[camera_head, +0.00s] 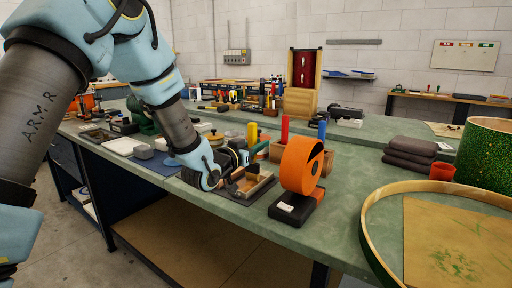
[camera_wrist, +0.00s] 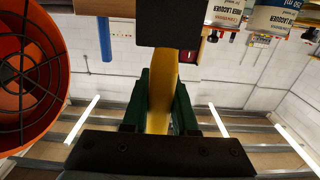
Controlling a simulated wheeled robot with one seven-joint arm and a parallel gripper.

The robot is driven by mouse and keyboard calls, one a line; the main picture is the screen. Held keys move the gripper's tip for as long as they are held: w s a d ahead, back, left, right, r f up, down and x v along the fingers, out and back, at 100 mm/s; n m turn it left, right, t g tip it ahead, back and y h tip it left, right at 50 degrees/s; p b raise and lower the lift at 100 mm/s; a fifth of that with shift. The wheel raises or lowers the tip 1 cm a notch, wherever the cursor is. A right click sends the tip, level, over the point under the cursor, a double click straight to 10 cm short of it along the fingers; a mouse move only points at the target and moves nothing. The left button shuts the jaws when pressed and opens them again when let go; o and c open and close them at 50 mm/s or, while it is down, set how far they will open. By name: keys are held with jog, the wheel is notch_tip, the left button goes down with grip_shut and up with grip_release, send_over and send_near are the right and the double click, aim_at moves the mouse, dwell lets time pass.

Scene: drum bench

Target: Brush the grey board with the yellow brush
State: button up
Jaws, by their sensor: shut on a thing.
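My gripper (camera_wrist: 160,105) is shut on the yellow brush (camera_wrist: 158,95), whose yellow shaft runs between the green fingers in the wrist view. A dark block (camera_wrist: 182,24) covers part of that view at the top; I cannot tell if it is the brush's head. In the head view a yellow upright piece (camera_head: 252,136) shows just above my gripper (camera_head: 245,158), over the bench.
An orange round fan-like unit (camera_head: 296,165) on a dark base stands close right of the gripper. Red (camera_head: 285,128) and blue (camera_head: 322,130) uprights stand behind. Bench surface (camera_head: 350,180) is clear between.

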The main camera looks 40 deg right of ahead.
jog(key=shift+d, duration=0.2)
dwell(0.3)
jog(key=shift+b+x, duration=0.55)
jog(key=shift+x, duration=0.85)
jog(key=shift+d, duration=0.1)
jog(key=shift+b+x, duration=0.5)
jog(key=shift+x, duration=0.9)
jog(key=shift+w, duration=0.1)
notch_tip(320, 180, up, 6)
jog(key=p, duration=0.2)
